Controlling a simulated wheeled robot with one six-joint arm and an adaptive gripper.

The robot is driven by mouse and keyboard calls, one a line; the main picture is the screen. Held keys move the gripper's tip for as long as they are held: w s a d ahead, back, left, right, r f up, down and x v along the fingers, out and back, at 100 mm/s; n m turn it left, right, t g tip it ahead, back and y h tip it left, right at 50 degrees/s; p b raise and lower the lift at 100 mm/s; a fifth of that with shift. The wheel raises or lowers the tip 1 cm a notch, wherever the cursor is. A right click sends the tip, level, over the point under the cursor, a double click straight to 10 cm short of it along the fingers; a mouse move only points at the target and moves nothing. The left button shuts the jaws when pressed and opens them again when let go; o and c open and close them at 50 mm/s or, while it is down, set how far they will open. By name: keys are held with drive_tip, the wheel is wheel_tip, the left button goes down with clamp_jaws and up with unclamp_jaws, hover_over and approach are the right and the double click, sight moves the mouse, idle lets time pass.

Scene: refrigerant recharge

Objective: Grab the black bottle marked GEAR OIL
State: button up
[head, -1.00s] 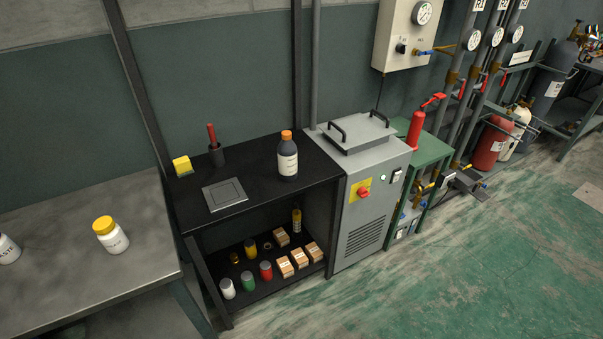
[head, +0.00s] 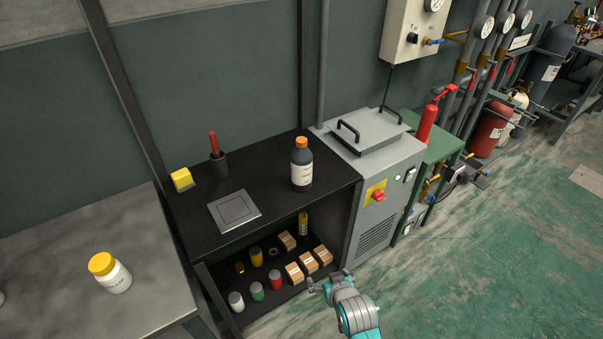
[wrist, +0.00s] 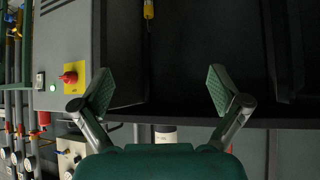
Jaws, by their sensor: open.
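A black bottle (head: 302,174) with an orange cap and a white label stands upright on the black bench top. Its label print is too small to read in the head view. In the wrist view, which is upside down, part of a bottle with a white label (wrist: 165,136) shows beyond my gripper, partly hidden by the gripper body. My gripper (head: 329,281) is in front of the bench, lower than its top and apart from the bottle. Its two fingers are spread wide with nothing between them, as the wrist view (wrist: 161,88) shows.
The bench (head: 190,228) has a lower shelf with small jars and boxes. A grey machine (head: 375,150) stands right. A white yellow-capped bottle (head: 110,273) is on the left table.

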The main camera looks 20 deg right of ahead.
sight(305, 149)
drive_tip(key=w+r+g, duration=0.1)
drive_tip(key=w+r, duration=0.5)
drive_tip(key=w, duration=0.1)
drive_tip(key=w+r+g, duration=0.1)
drive_tip(key=w+r, duration=0.6)
drive_tip(key=w+r+g, duration=0.1)
drive_tip(key=w+r, duration=0.5)
drive_tip(key=w, duration=0.2)
drive_tip(key=shift+d+r, duration=0.15)
drive_tip(key=shift+d, duration=0.1)
drive_tip(key=w+r+g, duration=0.2)
drive_tip(key=w+r, duration=0.1)
drive_tip(key=r, duration=1)
drive_tip(key=x, duration=0.5)
drive_tip(key=shift+w+f, duration=0.2)
drive_tip(key=shift+f, duration=0.15)
drive_tip(key=shift+a+x, duration=0.2)
drive_tip(key=shift+x, duration=1.1)
drive_tip(key=shift+a+x, duration=0.15)
drive_tip(key=shift+x, duration=1.2)
drive_tip(key=shift+r, duration=0.1)
drive_tip(key=c, duration=1.7)
